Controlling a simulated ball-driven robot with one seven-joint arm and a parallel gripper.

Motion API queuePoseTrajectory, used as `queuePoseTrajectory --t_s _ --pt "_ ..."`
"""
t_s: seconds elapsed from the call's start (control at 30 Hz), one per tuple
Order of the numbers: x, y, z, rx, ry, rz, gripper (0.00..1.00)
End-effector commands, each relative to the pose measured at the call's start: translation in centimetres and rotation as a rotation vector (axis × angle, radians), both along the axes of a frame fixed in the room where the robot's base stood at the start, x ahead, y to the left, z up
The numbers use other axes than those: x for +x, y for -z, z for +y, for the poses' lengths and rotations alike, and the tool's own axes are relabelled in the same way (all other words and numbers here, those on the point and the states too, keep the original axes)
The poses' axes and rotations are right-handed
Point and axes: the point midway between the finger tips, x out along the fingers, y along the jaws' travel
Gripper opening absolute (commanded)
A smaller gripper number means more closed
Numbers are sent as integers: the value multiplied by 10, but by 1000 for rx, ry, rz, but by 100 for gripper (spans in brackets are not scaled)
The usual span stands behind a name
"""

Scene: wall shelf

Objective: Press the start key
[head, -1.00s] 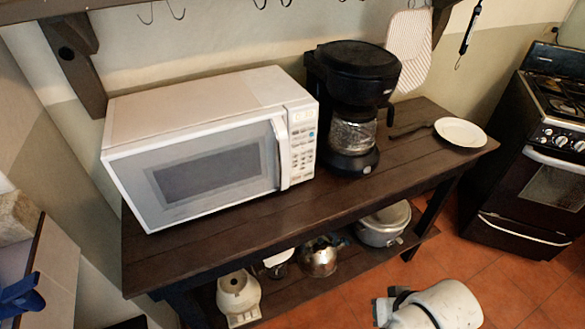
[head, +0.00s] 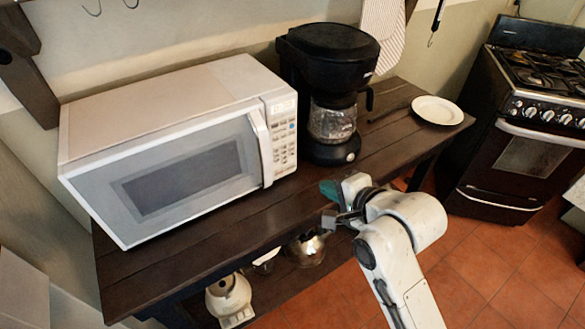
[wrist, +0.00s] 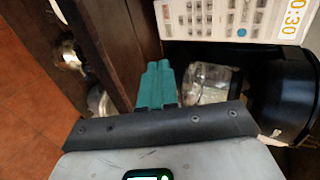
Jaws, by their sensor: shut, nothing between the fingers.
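The white microwave (head: 150,95) stands on the dark wooden table with its door shut. Its key panel (head: 283,140) is at the right of its front, beside the vertical door handle (head: 261,148). In the wrist view the panel (wrist: 222,18) shows upside down at the top, with a lit display (wrist: 292,16) and a round blue key (wrist: 242,32). The key labels are too small to read, so I cannot tell which is the start key. My gripper (head: 328,188) has teal fingers, shut and empty, in front of the table and right of the panel, apart from it. Its fingers (wrist: 158,66) point toward the table.
A black coffee maker (head: 328,50) with a glass jug stands close right of the microwave. A white plate (head: 437,110) lies farther right. A kettle (head: 306,250) and a white appliance (head: 228,295) sit on the lower shelf. A stove (head: 520,120) stands at the right.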

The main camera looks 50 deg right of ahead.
Motion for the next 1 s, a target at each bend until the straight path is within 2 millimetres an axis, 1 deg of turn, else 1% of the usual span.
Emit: queuePoseTrajectory --t_s 0.23,0.37,0.83,1.0 --pt "2 2 0 -1 -2 2 0" --pt "12 7 -3 -1 -2 3 0" --pt "86 51 -24 -2 -4 3 0" --pt "109 50 -30 -2 -3 3 0"
